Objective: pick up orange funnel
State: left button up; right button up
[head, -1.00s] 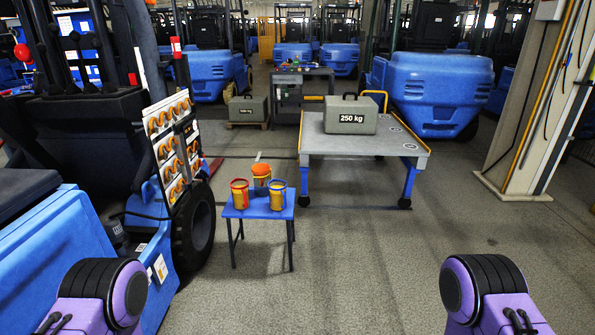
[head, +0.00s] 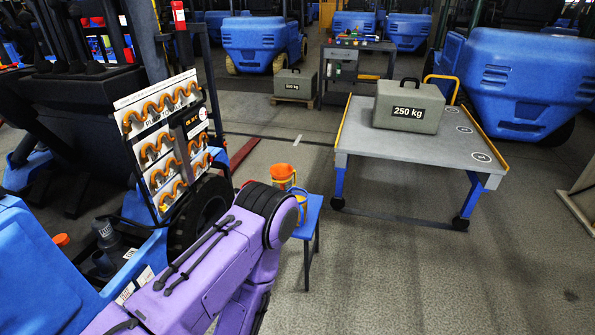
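A small orange piece (head: 282,171) sits on top of a can at the back of the small blue stool (head: 314,208); it looks like the orange funnel, but is too small to be sure. A second can (head: 301,197) stands in front of it, partly hidden. My purple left arm comes in from the lower left and covers most of the stool top and anything else on it. Its gripper is out of view or hidden behind the arm. My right gripper is not in view. Another orange round thing (head: 61,240) shows at the left by the blue forklift, its kind unclear.
A grey wheeled table (head: 400,150) carries a 250 kg weight (head: 408,106) to the right of the stool. A board with orange hooks (head: 165,140) stands left, above the forklift wheel (head: 200,215). Floor is clear at the lower right.

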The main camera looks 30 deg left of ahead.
aim_at(280, 171)
jog(key=u, duration=0.25)
jog(key=i, duration=0.85)
jog(key=u, duration=0.55)
